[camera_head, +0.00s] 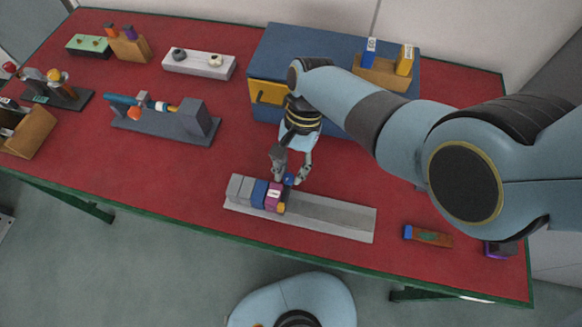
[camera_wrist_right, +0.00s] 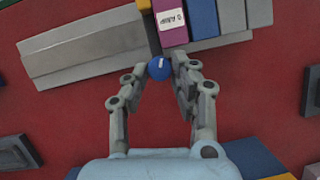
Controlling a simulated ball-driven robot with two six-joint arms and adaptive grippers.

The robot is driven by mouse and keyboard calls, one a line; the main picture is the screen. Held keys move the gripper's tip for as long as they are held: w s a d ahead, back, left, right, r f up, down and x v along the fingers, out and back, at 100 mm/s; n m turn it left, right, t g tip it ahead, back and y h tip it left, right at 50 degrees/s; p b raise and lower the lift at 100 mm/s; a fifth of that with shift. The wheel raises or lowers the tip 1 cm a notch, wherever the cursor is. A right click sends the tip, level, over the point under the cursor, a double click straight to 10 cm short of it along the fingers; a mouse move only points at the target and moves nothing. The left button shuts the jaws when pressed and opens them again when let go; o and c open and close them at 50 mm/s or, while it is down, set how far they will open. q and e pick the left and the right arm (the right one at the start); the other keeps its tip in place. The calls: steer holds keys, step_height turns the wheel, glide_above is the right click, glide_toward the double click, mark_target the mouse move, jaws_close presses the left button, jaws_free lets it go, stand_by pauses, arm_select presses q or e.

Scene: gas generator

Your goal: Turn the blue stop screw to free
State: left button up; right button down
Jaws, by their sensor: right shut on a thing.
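The blue stop screw (camera_head: 289,179) is a round blue knob at the back side of a grey rail, beside a magenta block (camera_head: 273,196) with a white label. In the right wrist view the screw (camera_wrist_right: 158,70) shows a small white mark on its face. My right gripper (camera_head: 290,174) reaches down from the back and is shut on the screw, one finger on each side. The right wrist view shows the same fingers (camera_wrist_right: 161,67) around it. The magenta block (camera_wrist_right: 172,28) sits just past the knob there. My left gripper is not in view.
The grey rail (camera_head: 340,216) carries grey, blue and magenta blocks at its left end; its right part is bare. A blue cabinet (camera_head: 335,50) stands behind my right arm. A small brown and blue block (camera_head: 430,237) lies right of the rail.

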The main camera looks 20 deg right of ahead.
steer(key=c, duration=1.1)
jaws_free()
steer(key=shift+w, duration=0.1)
steer(key=v, duration=1.2)
steer(key=shift+a, duration=0.1)
